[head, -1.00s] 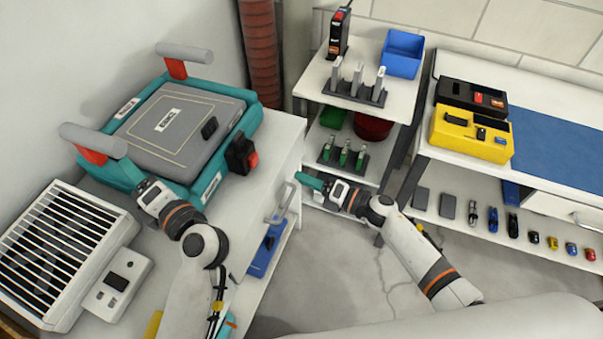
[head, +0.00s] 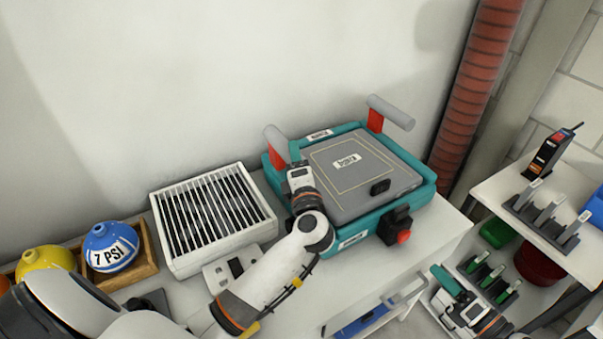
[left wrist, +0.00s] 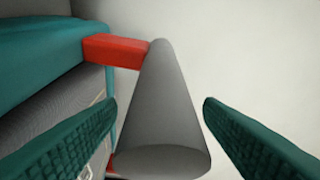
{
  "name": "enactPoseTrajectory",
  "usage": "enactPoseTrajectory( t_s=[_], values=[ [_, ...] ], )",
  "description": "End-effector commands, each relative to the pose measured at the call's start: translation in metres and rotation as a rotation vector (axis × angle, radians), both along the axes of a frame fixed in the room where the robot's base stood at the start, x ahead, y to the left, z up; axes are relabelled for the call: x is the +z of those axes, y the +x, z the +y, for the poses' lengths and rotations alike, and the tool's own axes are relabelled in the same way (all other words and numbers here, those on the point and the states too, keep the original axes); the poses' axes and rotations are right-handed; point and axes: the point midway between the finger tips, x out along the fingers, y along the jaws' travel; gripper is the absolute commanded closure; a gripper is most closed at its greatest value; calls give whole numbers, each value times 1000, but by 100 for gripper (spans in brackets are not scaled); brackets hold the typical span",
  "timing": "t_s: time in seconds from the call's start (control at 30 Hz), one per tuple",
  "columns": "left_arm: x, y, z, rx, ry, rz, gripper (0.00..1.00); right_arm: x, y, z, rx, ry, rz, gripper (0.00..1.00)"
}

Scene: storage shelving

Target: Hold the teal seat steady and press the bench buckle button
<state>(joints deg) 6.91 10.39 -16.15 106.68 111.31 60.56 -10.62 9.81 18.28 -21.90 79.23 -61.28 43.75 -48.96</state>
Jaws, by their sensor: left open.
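The teal seat (head: 352,240) lies on the white bench top, with a grey padded panel and a grey handle on a red post at each of two corners. A black buckle with a red button (head: 404,237) sits on its front right side. My left gripper (head: 295,158) is at the near-left grey handle (head: 277,140). In the left wrist view my left gripper (left wrist: 158,103) is open, its green fingers on either side of the grey handle (left wrist: 160,110), with gaps showing. My right gripper (head: 447,283) is low at the right, away from the seat; its finger gap is unclear.
A white slatted heater (head: 215,217) stands left of the seat. Blue (head: 110,247) and yellow (head: 45,260) balls sit further left. A red ribbed pipe (head: 477,90) rises behind the right end. Shelves (head: 497,187) with tools stand at the right.

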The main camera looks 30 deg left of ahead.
Motion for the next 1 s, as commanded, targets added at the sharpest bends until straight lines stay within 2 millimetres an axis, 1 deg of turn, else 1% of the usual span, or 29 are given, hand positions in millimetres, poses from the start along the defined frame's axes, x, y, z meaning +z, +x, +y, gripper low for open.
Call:
enactPoseTrajectory(
  t_s=[0.13, 0.37, 0.4, 0.47, 0.5, 0.73, 0.93, 0.97, 1.0],
  values=[
    [1, 4, 4, 0, 1, -2, 39, 0, 0, 0, 0, 0, 1, 64],
    [1, 4, 4, 0, 1, -1, 39, 0, 0, 0, 0, 0, 1, 64],
    [1, 4, 4, 0, 1, -1, 45, 0, 0, 0, 0, 0, 1, 64],
    [1, 4, 4, 0, 1, -1, 55, 0, 0, 0, 0, 0, 1, 64],
    [1, 4, 4, 0, 1, -1, 62, 0, 0, 0, 0, 0, 1, 64],
    [0, 4, 3, 0, 0, 0, 99, 0, 0, 0, 0, 0, 1, 64],
    [0, 4, 3, 0, 0, 0, 100, 0, 0, 0, 0, 0, 1, 64],
    [0, 4, 3, 0, 0, 0, 100, 0, 0, 0, 0, 0, 1, 65],
    [0, 4, 3, 0, 0, 0, 100, 0, 0, 0, 0, 0, 1, 72]
  ],
)
